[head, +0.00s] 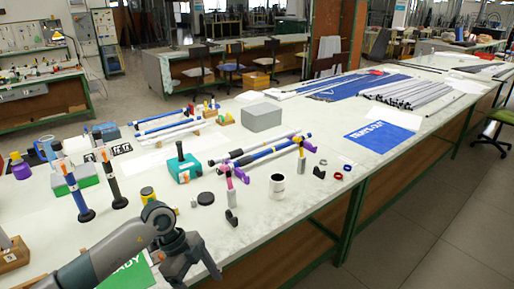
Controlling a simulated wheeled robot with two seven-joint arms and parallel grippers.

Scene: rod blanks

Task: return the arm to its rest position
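My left arm (105,258) comes in from the lower left and reaches over the near edge of the white workbench (330,200). My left gripper (197,272) hangs at the bench's front edge with its fingers spread apart, and I see nothing between them. A green mat with white lettering (128,275) lies beside and partly behind this arm. My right arm and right gripper are not in view.
Near the arm are a yellow-topped can (148,194), a black disc (206,198), a white cup (277,185) and a teal box (184,169). Blue and dark rods (262,148) lie mid-bench. A blue mat (380,138) lies right.

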